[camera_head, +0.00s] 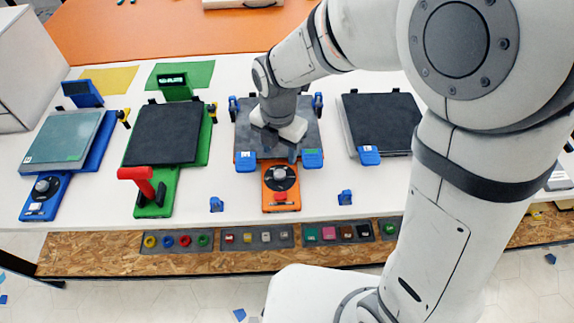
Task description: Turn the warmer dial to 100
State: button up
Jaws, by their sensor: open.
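Two dials are in view, and no readable label tells me which is the warmer's. One black dial with a grey knob (279,173) sits on an orange base (282,202) in front of the middle dark plate (251,137). The other dial (45,186) is on the blue unit (96,155) at the far left. My gripper (292,154) points down over the front of the middle plate, just behind the orange unit's dial and apparently apart from it. It is open and empty. Its fingers are small here, and the dial settings are too small to read.
A green unit (192,150) with a red handle (137,176) stands left of the middle plate. Another dark plate (384,123) is on the right. Blue clips (313,158) flank the front of the middle plate. Trays of small coloured parts (258,236) line the lower shelf.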

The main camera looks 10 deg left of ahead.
aim_at(280, 172)
notch_tip(280, 172, down, 7)
jog(key=shift+f, duration=0.2)
dwell(0.3)
